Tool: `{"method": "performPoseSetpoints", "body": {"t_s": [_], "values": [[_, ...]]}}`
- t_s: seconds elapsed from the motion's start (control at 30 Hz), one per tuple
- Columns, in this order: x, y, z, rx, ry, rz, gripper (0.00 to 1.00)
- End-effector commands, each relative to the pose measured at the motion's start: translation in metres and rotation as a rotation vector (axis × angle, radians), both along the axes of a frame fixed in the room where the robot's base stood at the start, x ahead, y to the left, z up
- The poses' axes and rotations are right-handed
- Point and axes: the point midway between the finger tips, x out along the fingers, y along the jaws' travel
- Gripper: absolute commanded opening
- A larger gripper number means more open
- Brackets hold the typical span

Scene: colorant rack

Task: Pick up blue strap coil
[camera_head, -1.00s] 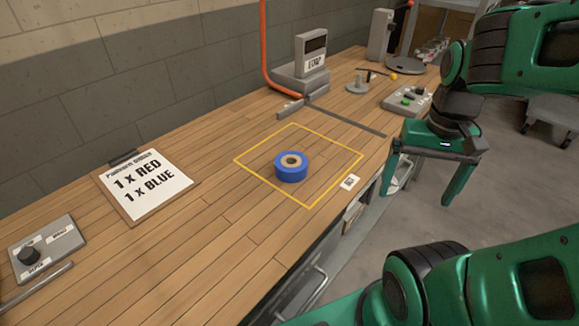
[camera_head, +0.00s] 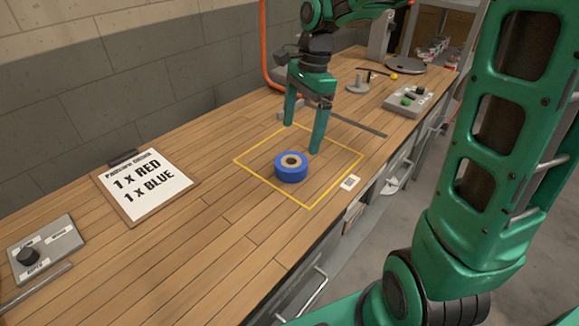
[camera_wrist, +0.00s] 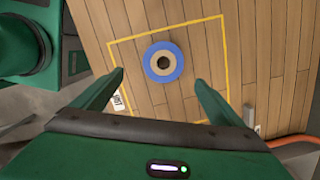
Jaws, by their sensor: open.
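The blue strap coil (camera_head: 291,173) lies flat on the wooden bench, inside a yellow outlined square (camera_head: 254,175). It is a blue ring with a tan core and a dark center hole. In the wrist view the coil (camera_wrist: 153,65) lies ahead of the fingertips, between their lines and a little left of center. My gripper (camera_head: 302,137) is open and empty, with its fingers pointing down above the far part of the square. In the wrist view my gripper (camera_wrist: 158,78) shows nothing between its two fingers.
A card (camera_head: 145,186) reading 1 x RED, 1 x BLUE lies at left. A knob box (camera_head: 45,248) sits at near left. A button box (camera_head: 411,99) and an orange pipe (camera_head: 263,45) are toward the back. The bench around the coil is clear.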

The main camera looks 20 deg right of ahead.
Motion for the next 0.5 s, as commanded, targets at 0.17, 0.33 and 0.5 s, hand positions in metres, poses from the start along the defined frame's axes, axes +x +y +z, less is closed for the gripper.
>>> {"method": "performPoseSetpoints", "body": {"t_s": [0.17,0.33,0.5], "values": [[0.001,0.005,-0.017,0.004,0.008,-0.014,0.92],[0.001,0.009,-0.041,0.003,0.006,-0.013,0.92],[0.001,0.011,-0.054,0.003,0.004,-0.013,0.92]]}}
